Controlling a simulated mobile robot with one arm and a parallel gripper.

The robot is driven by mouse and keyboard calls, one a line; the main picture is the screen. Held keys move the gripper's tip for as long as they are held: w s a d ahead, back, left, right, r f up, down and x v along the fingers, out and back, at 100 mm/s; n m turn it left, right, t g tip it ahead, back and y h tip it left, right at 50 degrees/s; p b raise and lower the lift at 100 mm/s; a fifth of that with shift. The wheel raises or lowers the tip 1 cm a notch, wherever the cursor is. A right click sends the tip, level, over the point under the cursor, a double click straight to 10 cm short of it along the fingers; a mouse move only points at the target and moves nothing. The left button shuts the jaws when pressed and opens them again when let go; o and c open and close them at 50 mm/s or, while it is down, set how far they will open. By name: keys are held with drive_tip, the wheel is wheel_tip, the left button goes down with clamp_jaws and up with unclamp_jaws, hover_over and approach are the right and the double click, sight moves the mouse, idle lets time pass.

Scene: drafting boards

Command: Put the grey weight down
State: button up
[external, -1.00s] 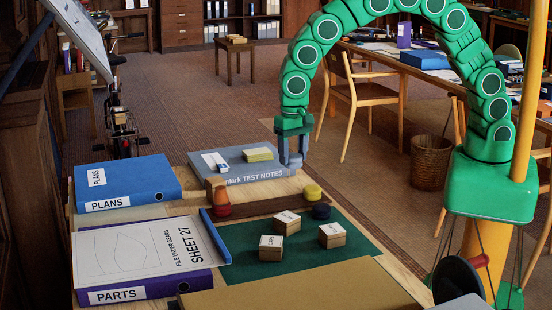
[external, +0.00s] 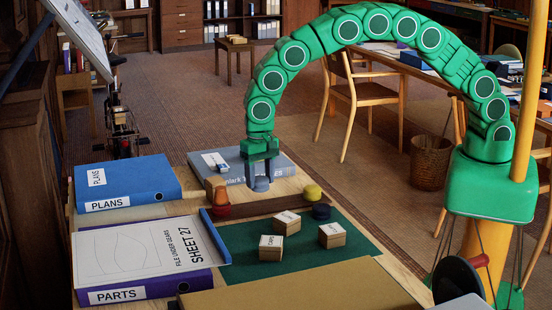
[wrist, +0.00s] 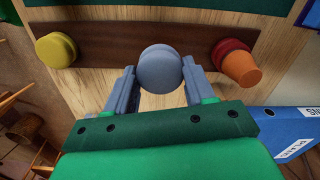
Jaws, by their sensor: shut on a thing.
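The grey weight (wrist: 160,68) is a round blue-grey disc between the two fingers of my gripper (wrist: 160,82) in the wrist view. My gripper (external: 260,172) is shut on it. In the external view the grey weight (external: 260,184) shows low between the fingers, in front of the grey test-notes book. In the wrist view it overlaps the near edge of the dark wooden strip (wrist: 110,46), between a yellow weight (wrist: 55,50) and a red weight (wrist: 232,52). I cannot tell whether its underside touches anything.
An orange cup-like piece (wrist: 242,68) sits by the red weight. The grey book (external: 290,175) lies behind the strip. A blue plans binder (external: 140,180) lies left.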

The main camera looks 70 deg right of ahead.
drive_tip(key=shift+w+a+f, duration=0.25)
drive_tip(key=shift+w+f, duration=0.15)
drive_tip(key=shift+f, duration=0.15)
drive_tip(key=shift+w+a+f, duration=0.25)
drive_tip(key=shift+w+f, duration=0.15)
drive_tip(key=shift+f, duration=0.15)
drive_tip(key=shift+w+f, duration=0.1)
drive_tip(key=shift+f, duration=1.5)
drive_tip(key=o, duration=1.4)
drive_tip(key=shift+f, duration=0.15)
drive_tip(key=shift+o, duration=0.2)
wheel_tip(320, 180, up, 12)
drive_tip(key=shift+r, duration=0.2)
